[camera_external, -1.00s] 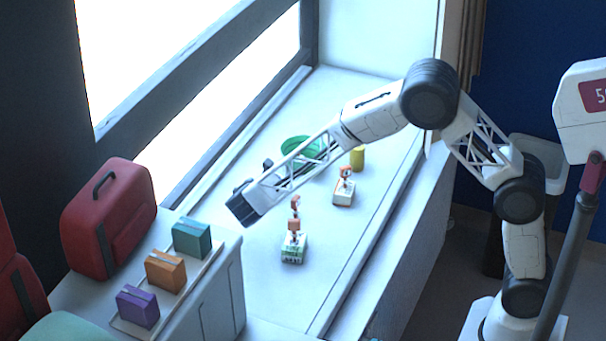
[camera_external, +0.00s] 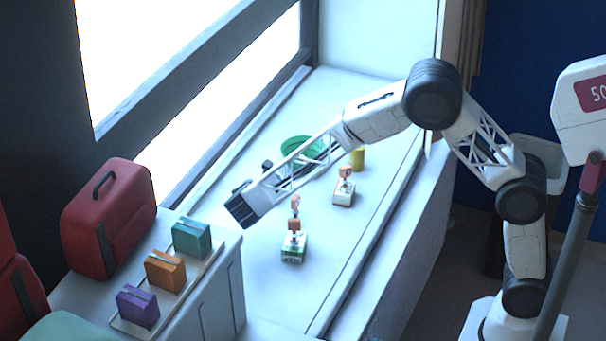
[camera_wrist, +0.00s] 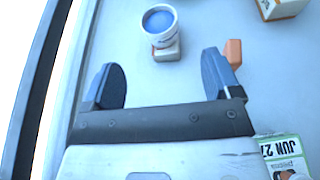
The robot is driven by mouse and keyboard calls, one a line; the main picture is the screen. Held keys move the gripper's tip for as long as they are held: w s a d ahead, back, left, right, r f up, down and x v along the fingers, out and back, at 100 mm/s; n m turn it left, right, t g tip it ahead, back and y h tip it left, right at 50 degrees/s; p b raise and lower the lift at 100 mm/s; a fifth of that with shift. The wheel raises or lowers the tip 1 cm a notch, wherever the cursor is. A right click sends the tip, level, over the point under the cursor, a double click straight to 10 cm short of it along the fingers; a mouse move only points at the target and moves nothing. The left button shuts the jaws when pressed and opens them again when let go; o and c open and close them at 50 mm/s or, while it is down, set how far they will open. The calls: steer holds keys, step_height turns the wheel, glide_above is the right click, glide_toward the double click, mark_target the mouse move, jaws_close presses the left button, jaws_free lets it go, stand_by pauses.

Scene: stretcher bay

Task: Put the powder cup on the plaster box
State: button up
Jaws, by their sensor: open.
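A white cup with blue contents (camera_wrist: 160,22), which looks like the powder cup, is at the top of the wrist view, ahead of my fingers. A small pale block (camera_wrist: 167,52) shows right against its lower side; I cannot tell whether the cup stands on it. My gripper (camera_wrist: 163,80) is open, with only bare counter between its fingers; it also shows in the external view (camera_external: 241,208), above the counter. A white-and-green box (camera_external: 292,249) and a white-and-orange box (camera_external: 343,193) carry stacked orange pieces. I cannot tell which is the plaster box.
A green bowl (camera_external: 298,148) and a yellow cylinder (camera_external: 358,158) stand farther back. An orange piece (camera_wrist: 233,52) is close beside the right finger in the wrist view. Teal (camera_external: 192,238), orange (camera_external: 165,270) and purple (camera_external: 138,306) boxes and a red case (camera_external: 108,220) stand at the left.

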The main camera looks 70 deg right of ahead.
steer(key=s+d+r+m+g+y, duration=0.1)
steer(key=s+d+r+m+y, duration=0.15)
steer(key=s+r+m, duration=0.65)
steer(key=s+d+r+m+g+y, duration=0.1)
steer(key=s+r+y, duration=0.35)
steer(key=s, duration=1.15)
steer(key=s+a+m+y, duration=0.1)
steer(key=s+m+y, duration=0.1)
steer(key=s, duration=0.7)
steer(key=s+a+r+m+t+y, duration=0.1)
steer(key=s+m, duration=0.3)
steer(key=s, duration=0.5)
steer(key=s+a+r+m+t+y, duration=0.1)
steer(key=s+a+m+y, duration=0.2)
steer(key=s, duration=0.6)
